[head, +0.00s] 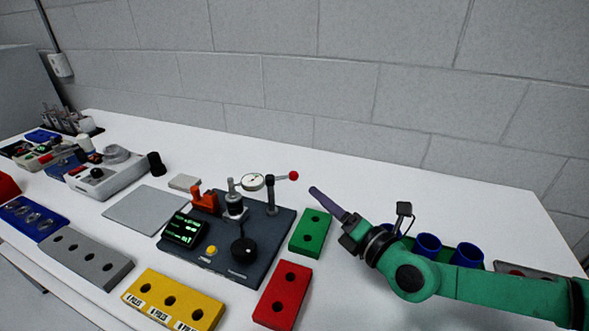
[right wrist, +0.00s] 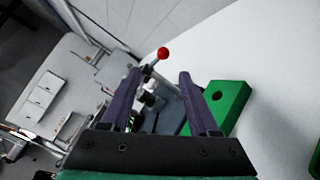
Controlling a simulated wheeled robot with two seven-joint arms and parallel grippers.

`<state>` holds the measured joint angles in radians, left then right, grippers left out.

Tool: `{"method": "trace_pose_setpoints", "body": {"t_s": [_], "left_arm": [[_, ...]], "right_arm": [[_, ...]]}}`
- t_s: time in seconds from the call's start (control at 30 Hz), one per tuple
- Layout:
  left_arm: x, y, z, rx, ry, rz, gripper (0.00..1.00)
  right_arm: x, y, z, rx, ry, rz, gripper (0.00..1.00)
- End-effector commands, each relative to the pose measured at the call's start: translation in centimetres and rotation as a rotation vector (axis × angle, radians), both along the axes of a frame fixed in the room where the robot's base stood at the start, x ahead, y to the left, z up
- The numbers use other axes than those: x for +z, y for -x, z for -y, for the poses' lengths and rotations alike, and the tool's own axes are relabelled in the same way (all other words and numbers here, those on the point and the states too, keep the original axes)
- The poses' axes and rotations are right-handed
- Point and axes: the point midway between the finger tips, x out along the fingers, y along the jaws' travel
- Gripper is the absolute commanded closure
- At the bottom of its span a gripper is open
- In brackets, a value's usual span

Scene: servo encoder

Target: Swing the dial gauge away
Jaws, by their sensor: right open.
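The dial gauge (head: 252,182) has a round white face and sits on a horizontal arm above the dark test fixture (head: 195,262). The arm runs to a post (head: 272,196) at the fixture's right and ends in a red ball knob (head: 294,175). The red knob (right wrist: 163,53) also shows in the right wrist view, just beyond and between the fingers. My right gripper (head: 316,191) is to the right of the knob, apart from it. In the right wrist view my right gripper (right wrist: 160,74) is open and empty. My left gripper is not in view.
A green block (head: 311,234) and a red block (head: 281,296) stand right of the fixture. Yellow (head: 174,300) and grey (head: 78,256) blocks lie at the front. Blue cups (head: 428,246) stand behind my right arm. The table's back right is clear.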

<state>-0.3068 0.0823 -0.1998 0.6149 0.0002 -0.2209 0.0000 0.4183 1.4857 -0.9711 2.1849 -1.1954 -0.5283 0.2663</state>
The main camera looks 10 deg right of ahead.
Motion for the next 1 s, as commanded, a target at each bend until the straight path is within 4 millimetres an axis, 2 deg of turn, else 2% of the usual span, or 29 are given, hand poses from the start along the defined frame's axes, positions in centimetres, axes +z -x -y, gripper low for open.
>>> {"method": "trace_pose_setpoints", "body": {"t_s": [0.03, 0.17, 0.43, 0.6, 0.8, 0.83, 0.9, 0.97, 1.0], "left_arm": [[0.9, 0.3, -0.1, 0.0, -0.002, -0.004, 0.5], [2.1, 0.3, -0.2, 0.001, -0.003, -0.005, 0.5], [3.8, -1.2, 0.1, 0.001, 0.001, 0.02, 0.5], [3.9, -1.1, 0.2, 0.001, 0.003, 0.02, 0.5], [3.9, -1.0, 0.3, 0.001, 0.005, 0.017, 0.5], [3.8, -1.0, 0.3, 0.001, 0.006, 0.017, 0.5], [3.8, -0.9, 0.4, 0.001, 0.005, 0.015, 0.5], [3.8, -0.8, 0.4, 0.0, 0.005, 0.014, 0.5], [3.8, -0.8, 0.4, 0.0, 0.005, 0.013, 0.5]], "right_arm": [[0.6, -1.0, -0.4, -0.002, -0.007, 0.002, 0.38], [0.7, -3.5, -1.5, 0.0, -0.007, 0.003, 0.38], [0.4, -9.3, -3.8, 0.001, -0.001, 0.003, 0.38], [0.1, -10.7, -4.4, 0.001, 0.0, -0.001, 0.38], [0.0, -10.8, -4.4, 0.001, 0.0, -0.001, 0.38], [0.0, -10.8, -4.4, 0.001, 0.0, -0.001, 0.42], [0.0, -10.8, -4.4, 0.001, 0.0, -0.001, 0.69], [0.1, -10.8, -4.4, 0.001, 0.0, -0.001, 0.92], [0.1, -10.8, -4.4, 0.001, 0.0, -0.001, 1.0]]}}
